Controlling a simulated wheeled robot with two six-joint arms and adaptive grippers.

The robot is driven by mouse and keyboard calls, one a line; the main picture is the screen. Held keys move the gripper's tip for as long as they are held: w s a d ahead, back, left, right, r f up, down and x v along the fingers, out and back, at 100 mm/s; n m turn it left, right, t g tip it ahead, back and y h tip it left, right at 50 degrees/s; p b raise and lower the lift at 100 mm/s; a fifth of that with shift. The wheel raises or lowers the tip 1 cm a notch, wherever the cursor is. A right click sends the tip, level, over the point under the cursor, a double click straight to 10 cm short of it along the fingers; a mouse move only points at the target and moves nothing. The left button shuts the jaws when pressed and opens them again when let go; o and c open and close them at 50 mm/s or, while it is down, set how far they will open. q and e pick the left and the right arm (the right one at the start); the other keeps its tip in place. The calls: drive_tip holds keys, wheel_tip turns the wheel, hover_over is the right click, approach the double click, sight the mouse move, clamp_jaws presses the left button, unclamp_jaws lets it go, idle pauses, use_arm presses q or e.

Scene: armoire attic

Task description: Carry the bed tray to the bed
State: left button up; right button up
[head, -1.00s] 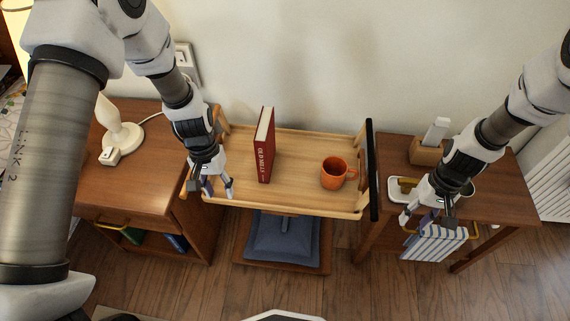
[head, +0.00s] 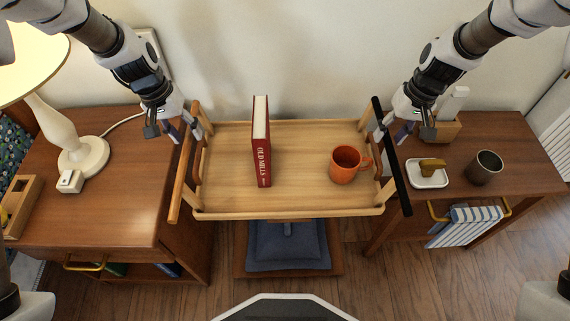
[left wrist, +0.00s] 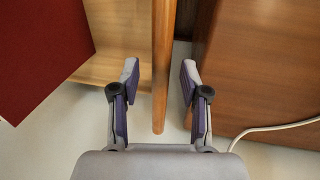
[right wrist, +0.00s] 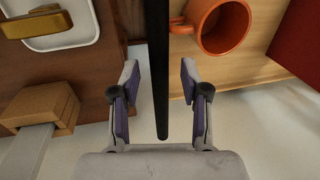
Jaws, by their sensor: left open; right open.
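The wooden bed tray (head: 225,190) spans the gap between two brown cabinets, with a red book (head: 262,150) standing upright on it and an orange mug (head: 345,165) at its right. Its left handle (head: 181,178) is bare wood; its right handle (head: 399,180) is black. My left gripper (head: 172,132) is open at the far end of the left handle; in the left wrist view the wooden bar (left wrist: 164,60) lies between its fingers. My right gripper (head: 393,132) is open; in the right wrist view the black bar (right wrist: 157,70) lies between its fingers. The bed is not clearly visible.
A lamp (head: 75,140) stands on the left cabinet (head: 125,215). The right table (head: 500,140) holds a butter dish (head: 427,172), a dark cup (head: 485,168) and a wooden block (head: 442,130). A striped cloth (head: 465,225) hangs there. A blue cushion (head: 288,245) is below the tray.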

sight(198, 149)
use_arm(q)
drive_tip(key=f, duration=0.2)
drive_tip(key=d+f, duration=0.1)
drive_tip(key=f, duration=0.4)
drive_tip(key=shift+d+f, duration=0.25)
drive_tip(key=shift+f, duration=0.15)
use_arm(e)
drive_tip(key=f, duration=0.2)
drive_tip(key=a+f, duration=0.1)
drive_tip(key=f, duration=0.4)
drive_tip(key=shift+a+f, duration=0.25)
drive_tip(key=shift+f, duration=0.15)
use_arm(q)
clamp_jaws()
use_arm(e)
clamp_jaws()
use_arm(q)
drive_tip(key=shift+w+r, duration=0.1)
use_arm(e)
drive_tip(key=shift+r, duration=0.1)
